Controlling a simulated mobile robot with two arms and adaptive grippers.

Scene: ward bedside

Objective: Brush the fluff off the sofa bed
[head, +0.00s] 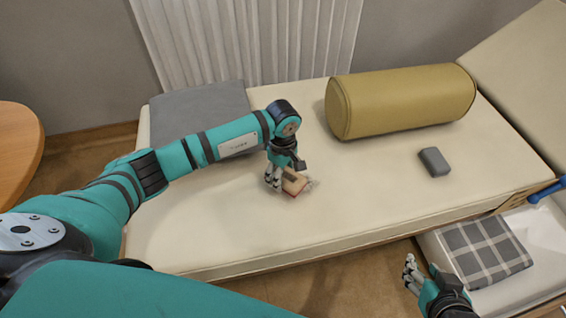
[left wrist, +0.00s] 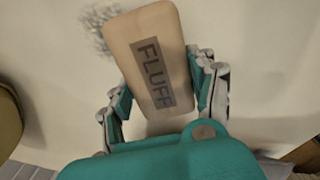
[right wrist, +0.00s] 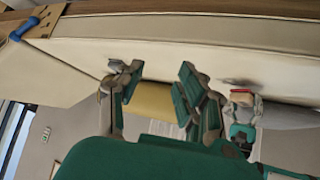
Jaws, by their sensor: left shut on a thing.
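The sofa bed (head: 200,225) is a long cream couch across the head view. My left gripper (head: 279,177) is shut on a wooden brush (head: 294,183) marked FLUFF, low over the middle of the seat. The label is clear in the left wrist view, where the brush (left wrist: 152,60) sits between the fingers (left wrist: 165,95). A patch of grey fluff (left wrist: 95,35) lies on the cream cover just beside the brush's far end. My right gripper (head: 413,275) is open and empty in front of the couch; its spread fingers (right wrist: 155,95) show in the right wrist view.
A mustard bolster (head: 400,100) and a small grey block (head: 434,162) lie on the couch's right part. A folded grey cloth (head: 200,115) lies at its left end. An open drawer (head: 520,285) with a checked cloth (head: 487,250) juts out at front right, near my right gripper.

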